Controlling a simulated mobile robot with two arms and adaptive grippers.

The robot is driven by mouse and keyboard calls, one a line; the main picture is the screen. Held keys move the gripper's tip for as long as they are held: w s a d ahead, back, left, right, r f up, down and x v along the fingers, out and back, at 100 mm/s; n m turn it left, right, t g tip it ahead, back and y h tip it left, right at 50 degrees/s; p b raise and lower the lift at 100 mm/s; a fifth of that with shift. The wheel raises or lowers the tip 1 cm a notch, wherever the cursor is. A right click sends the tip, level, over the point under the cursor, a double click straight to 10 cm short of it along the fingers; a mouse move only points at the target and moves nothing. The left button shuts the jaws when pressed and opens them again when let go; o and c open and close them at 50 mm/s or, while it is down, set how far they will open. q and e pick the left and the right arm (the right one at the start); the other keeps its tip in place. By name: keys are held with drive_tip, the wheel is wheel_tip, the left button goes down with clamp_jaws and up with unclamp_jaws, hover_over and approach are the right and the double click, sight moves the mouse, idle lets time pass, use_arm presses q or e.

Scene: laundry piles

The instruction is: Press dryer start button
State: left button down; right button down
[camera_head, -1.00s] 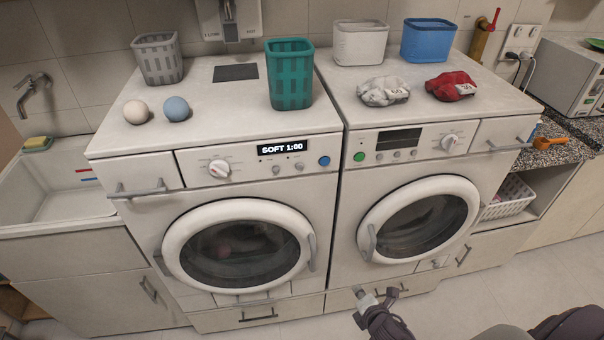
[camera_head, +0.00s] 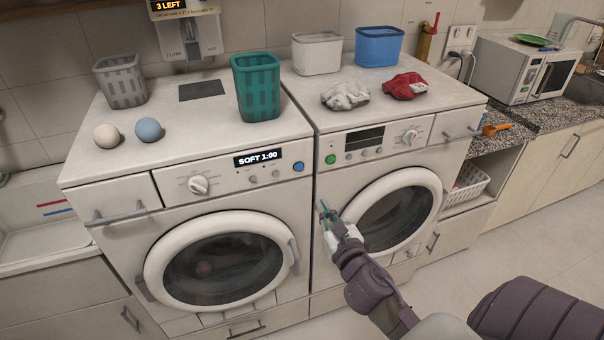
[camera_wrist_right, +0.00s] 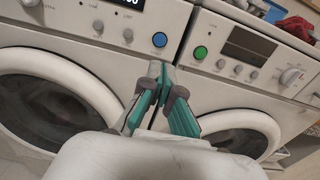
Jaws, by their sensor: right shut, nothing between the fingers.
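The left machine (camera_head: 230,205) has a lit display (camera_head: 258,157) reading SOFT 1:00 and a round blue button (camera_head: 298,167) at its panel's right end. The blue button also shows in the right wrist view (camera_wrist_right: 159,40). The right machine (camera_head: 455,125) has a dark display and a round green button (camera_head: 330,159), also in the right wrist view (camera_wrist_right: 200,53). No label tells me which is the dryer. My right gripper (camera_head: 323,208) is shut and empty, in front of the machines and below both buttons. Its fingertips (camera_wrist_right: 162,72) touch neither button. My left gripper is out of view.
A grey basket (camera_head: 120,82), a green basket (camera_head: 257,90) and two balls stand on the left machine. A white bin, a blue bin (camera_head: 379,46) and white and red cloths lie on the right one. Both round doors are shut. The floor at right is clear.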

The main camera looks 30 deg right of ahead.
sight(299, 168)
drive_tip(key=p+x, duration=0.3)
drive_tip(key=x, duration=1)
drive_tip(key=shift+a+r, duration=0.1)
drive_tip(key=shift+r, duration=0.05)
drive_tip(key=shift+w+p, duration=0.3)
drive_tip(key=shift+w, duration=0.15)
